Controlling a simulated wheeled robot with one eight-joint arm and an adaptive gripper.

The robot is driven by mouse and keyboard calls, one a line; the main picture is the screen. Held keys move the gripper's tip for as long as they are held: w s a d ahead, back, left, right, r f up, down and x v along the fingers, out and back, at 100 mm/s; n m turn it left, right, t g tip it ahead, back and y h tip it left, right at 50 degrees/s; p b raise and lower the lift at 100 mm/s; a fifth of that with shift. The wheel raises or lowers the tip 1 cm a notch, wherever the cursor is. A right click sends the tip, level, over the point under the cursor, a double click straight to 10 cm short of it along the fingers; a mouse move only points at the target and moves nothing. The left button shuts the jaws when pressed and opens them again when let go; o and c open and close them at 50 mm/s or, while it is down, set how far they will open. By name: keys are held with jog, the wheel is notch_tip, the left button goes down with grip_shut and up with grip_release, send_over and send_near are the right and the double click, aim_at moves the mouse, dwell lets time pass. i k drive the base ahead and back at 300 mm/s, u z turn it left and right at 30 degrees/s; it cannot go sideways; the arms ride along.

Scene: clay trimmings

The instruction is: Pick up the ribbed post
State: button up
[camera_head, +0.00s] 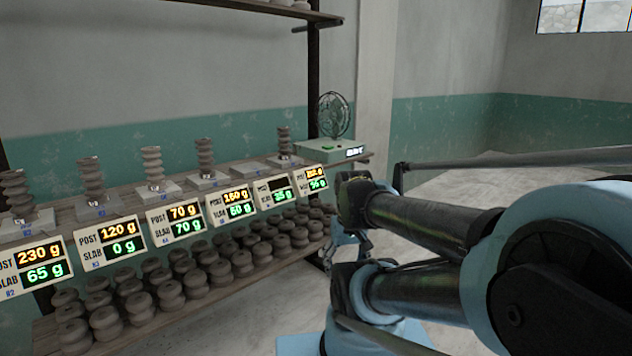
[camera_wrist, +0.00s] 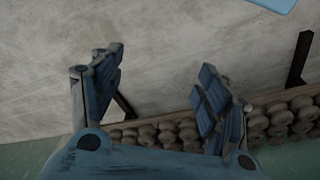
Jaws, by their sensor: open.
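Several grey ribbed posts stand upright on small slabs along the upper shelf in the head view. They include a far-left post (camera_head: 18,192), a second (camera_head: 92,180), a third (camera_head: 153,167), a fourth (camera_head: 205,157) and a far-right post (camera_head: 284,140). The frames do not single out one of them. My gripper (camera_wrist: 160,92) is open in the wrist view, with its blue fingers wide apart and nothing between them. In the head view it is largely hidden by my arm, to the right of the shelf and apart from the posts.
Label signs (camera_head: 118,240) with lit weights line the shelf's front edge. The lower shelf is crowded with ribbed clay pieces (camera_head: 215,265), also visible in the wrist view (camera_wrist: 275,122). A green scale box (camera_head: 328,150) and a fan (camera_head: 334,115) stand at the shelf's far end. Floor is clear.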

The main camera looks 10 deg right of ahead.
aim_at(89, 167)
jog(key=u, duration=1.6)
jog(key=k, duration=0.6)
jog(key=z, duration=0.4)
jog(key=i, duration=1)
